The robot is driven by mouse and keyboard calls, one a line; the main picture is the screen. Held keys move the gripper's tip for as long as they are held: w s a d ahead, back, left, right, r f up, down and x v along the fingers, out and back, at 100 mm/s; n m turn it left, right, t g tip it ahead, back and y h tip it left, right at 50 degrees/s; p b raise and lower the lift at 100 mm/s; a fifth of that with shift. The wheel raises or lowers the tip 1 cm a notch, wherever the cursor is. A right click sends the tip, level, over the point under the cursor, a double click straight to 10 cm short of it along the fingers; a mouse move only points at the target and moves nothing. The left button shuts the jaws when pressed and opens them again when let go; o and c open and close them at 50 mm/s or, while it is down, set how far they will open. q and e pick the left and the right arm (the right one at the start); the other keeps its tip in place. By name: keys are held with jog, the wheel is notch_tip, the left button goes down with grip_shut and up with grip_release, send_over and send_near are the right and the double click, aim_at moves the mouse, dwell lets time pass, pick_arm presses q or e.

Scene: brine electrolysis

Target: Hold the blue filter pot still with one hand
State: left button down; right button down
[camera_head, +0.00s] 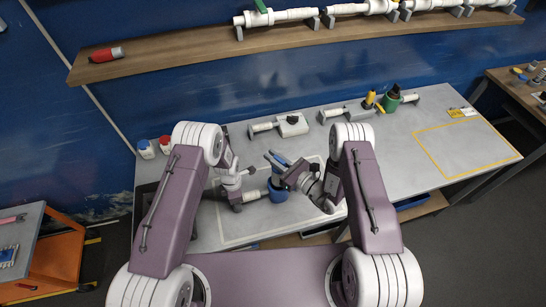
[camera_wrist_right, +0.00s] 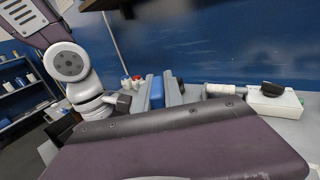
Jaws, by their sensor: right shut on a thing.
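The blue filter pot (camera_head: 278,192) stands upright on the grey worktop, in the middle of the head view. My right gripper (camera_head: 276,160) is above it, coming in from the right, with its fingers closed on a blue part (camera_wrist_right: 157,93) that shows between them in the right wrist view. I cannot tell whether that part is joined to the pot. My left gripper (camera_head: 254,195) is low at the pot's left side, pointing at it. Its fingertips are too small and partly hidden to show whether they touch or are shut.
Two small white bottles, one red-capped (camera_head: 165,144), stand at the left. A yellow-outlined area (camera_head: 462,148) at right is clear. A wall shelf (camera_head: 180,62) overhangs the back.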

aim_at(273, 172)
jog(key=shift+f, duration=4.8)
jog(key=c, duration=1.4)
grip_release()
jog(key=shift+o, duration=0.2)
jog(key=v, duration=1.2)
